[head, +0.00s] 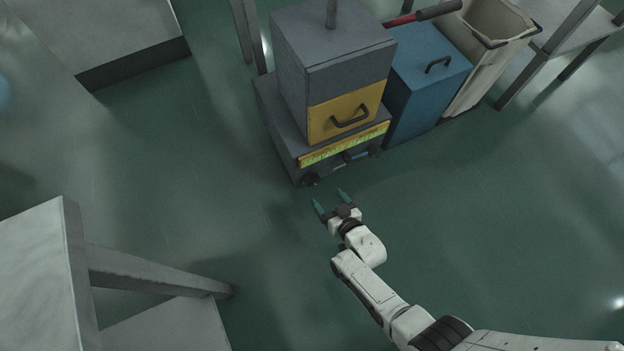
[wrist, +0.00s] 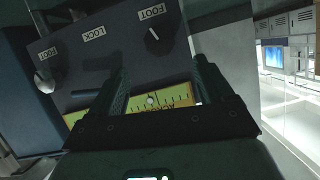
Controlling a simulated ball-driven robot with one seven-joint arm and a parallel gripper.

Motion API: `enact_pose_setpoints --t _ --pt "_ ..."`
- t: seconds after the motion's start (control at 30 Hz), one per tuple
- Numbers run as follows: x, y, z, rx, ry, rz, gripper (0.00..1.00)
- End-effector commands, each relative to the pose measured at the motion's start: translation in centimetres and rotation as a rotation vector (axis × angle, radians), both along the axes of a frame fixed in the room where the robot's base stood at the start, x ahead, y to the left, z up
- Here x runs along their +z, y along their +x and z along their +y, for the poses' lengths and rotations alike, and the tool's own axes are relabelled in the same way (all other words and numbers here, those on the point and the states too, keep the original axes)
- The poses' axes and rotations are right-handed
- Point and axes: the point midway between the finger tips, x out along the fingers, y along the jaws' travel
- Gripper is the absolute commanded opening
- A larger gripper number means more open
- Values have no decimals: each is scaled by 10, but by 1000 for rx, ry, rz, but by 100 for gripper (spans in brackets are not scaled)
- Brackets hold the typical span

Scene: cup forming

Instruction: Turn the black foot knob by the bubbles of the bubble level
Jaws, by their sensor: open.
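The grey machine (head: 275,125) stands upright on the floor, with a yellow-green level strip (head: 345,145) along its lower front. A black foot knob (head: 309,180) is low at its left corner and another (head: 375,153) is at its right. In the wrist view, upside-down FOOT labels stand by two knobs, one at upper centre (wrist: 153,33) and one at left (wrist: 47,82); a LOCK label lies between. The yellow level scale (wrist: 155,100) shows between my fingers, partly hidden; I cannot make out the bubbles clearly. My gripper (head: 328,197) is open and empty, just in front of the left knob, apart from it.
A blue cabinet (head: 425,75) and a beige bin (head: 490,40) stand right of the machine. A yellow drawer with a black handle (head: 350,117) is above the strip. A grey table (head: 35,270) is at lower left. The green floor (head: 480,220) in front is clear.

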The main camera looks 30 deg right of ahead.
Motion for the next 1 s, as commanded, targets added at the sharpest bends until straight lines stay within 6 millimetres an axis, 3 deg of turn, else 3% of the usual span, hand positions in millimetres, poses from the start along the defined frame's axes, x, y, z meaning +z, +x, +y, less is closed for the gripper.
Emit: enact_pose_setpoints --t 0.1,0.53,1.0 --pt "-12 16 0 0 0 -2 80" --pt "-32 66 3 2 1 -1 80" --pt "-41 76 3 -4 1 7 80"
